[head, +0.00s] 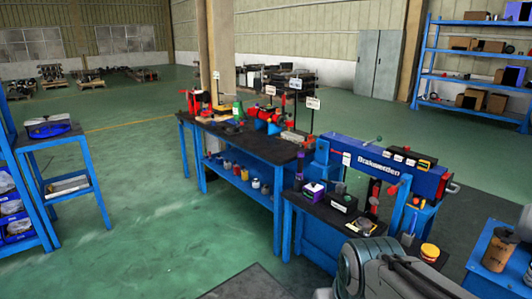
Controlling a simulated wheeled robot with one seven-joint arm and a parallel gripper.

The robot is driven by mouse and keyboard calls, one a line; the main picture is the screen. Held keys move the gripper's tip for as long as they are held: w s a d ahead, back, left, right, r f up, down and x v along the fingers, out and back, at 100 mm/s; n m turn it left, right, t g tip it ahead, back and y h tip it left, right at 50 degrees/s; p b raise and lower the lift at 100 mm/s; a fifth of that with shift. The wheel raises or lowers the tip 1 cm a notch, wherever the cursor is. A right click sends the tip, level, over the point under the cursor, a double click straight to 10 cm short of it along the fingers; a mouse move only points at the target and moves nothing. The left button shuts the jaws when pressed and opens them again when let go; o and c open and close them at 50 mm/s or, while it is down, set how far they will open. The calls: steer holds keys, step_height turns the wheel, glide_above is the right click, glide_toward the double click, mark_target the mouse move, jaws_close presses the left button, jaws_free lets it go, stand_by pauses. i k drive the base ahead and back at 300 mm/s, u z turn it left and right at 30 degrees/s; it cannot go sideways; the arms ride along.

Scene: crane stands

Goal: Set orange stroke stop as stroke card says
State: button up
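I cannot single out the orange stroke stop at this size. Small red and orange parts show on the blue press frame (365,150) lettered "Brakuwerden", right of centre. A small white card (346,159) is on its left front; its text is too small to read. Other white cards stand on posts over the long workbench, one of them a sign (313,103) near its right end. I cannot tell which is the stroke card. A grey link of my own arm shows at the bottom right. My gripper is out of view.
A long blue workbench (235,142) with tools stands left of the press.

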mark_target(310, 140)
steer(key=z, duration=0.15)
steer(key=i, duration=1.25)
steer(key=z, duration=0.1)
